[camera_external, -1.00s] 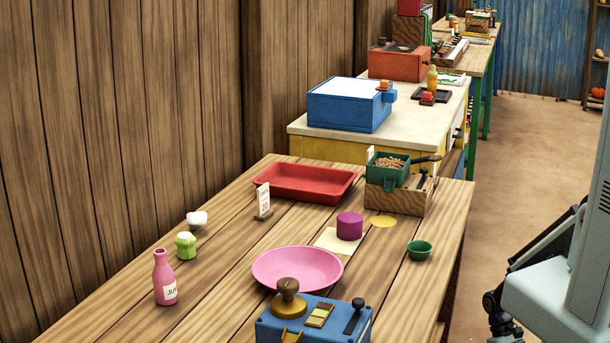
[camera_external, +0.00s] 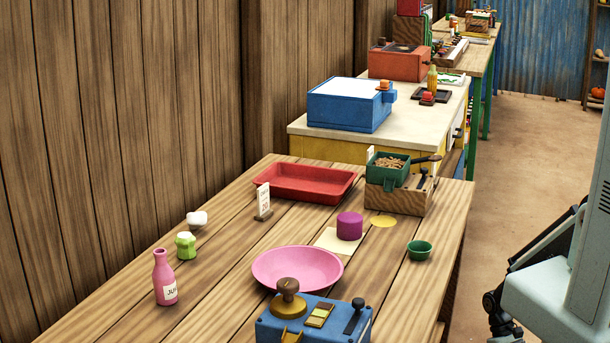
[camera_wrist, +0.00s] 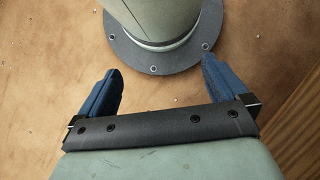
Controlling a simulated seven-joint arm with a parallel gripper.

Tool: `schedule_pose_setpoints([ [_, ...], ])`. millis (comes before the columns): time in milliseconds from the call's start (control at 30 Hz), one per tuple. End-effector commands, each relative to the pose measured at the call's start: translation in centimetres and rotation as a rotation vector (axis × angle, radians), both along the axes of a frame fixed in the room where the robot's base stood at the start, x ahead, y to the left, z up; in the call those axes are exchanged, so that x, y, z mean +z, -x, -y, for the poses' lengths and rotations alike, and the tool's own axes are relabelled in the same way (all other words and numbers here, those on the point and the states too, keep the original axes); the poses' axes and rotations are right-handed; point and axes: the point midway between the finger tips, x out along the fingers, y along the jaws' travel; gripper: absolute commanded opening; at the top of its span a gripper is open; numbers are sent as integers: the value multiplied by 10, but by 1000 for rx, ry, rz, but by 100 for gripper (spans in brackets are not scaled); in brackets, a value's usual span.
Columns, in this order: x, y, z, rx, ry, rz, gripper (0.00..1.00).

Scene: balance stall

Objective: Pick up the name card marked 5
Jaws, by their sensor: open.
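A small white card in a wooden stand (camera_external: 264,201) stands upright on the wooden table, in front of the red tray's left end. Its print is too small to read surely. Another small white card (camera_external: 371,153) shows at the left of the green bin; I cannot make out a mark on it. I cannot tell which card, if either, is marked 5. My gripper (camera_wrist: 161,66) is open and empty in the wrist view, with its blue fingers apart above the brown floor. It is outside the external view.
The table bears a red tray (camera_external: 303,195), a pink plate (camera_external: 297,268), a purple cylinder (camera_external: 349,226), a green bowl (camera_external: 420,250), a pink bottle (camera_external: 164,278) and a blue device (camera_external: 315,324). The green bin (camera_external: 387,178) sits on a wooden block. A wooden wall borders the left.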

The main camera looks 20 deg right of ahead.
Motion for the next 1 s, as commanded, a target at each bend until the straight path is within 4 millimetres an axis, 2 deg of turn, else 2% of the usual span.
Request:
schedule_pose_setpoints([
  [233, 0, 0, 0, 0, 0, 0, 98],
  [833, 0, 0, 0, 0, 0, 0, 41],
  [1000, 0, 0, 0, 0, 0, 0, 38],
])
